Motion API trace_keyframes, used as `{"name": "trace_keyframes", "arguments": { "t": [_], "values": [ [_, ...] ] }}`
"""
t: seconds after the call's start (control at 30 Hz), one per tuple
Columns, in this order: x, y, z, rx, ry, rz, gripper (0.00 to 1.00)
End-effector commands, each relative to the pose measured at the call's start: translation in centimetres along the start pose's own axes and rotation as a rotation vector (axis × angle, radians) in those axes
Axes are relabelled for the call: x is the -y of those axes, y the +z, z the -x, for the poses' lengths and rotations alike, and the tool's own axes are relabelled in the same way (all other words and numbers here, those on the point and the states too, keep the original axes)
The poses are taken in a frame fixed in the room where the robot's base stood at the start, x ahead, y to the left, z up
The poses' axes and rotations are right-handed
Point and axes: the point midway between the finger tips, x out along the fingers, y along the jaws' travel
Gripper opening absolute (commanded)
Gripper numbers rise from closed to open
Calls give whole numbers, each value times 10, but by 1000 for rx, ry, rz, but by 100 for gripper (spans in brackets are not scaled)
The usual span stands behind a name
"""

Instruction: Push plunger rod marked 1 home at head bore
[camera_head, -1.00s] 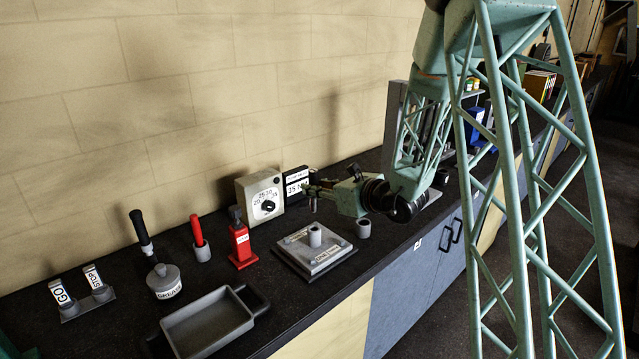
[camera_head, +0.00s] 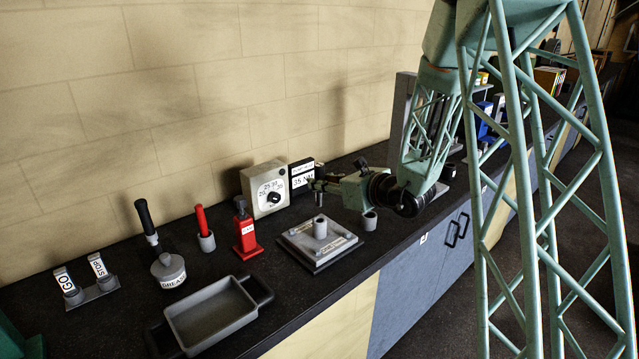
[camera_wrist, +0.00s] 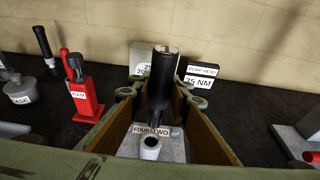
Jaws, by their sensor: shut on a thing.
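My gripper (camera_head: 318,188) is shut on a dark plunger rod (camera_wrist: 162,78), which stands roughly upright between the fingers in the wrist view. The top of the rod carries a pale mark that I cannot read clearly. The rod hangs above a grey metal plate (camera_head: 297,246) with an upright hollow grey sleeve (camera_head: 320,228) on it. In the wrist view the sleeve (camera_wrist: 150,148) shows its open dark bore just below the rod, and the rod's lower end appears apart from it. A label reading FOUR TWO lies behind the sleeve, partly hidden by the rod.
A grey tray (camera_head: 210,317) and grease pot (camera_head: 168,270) are further left.

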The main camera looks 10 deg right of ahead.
Motion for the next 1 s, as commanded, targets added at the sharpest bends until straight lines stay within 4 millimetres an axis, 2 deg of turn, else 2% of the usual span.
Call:
{"name": "trace_keyframes", "arguments": {
  "t": [0.6, 1.0],
  "values": [
    [0, -35, -11, 2, 0, 1, 5],
    [0, -43, -13, 2, 0, 1, 5]
  ]
}}
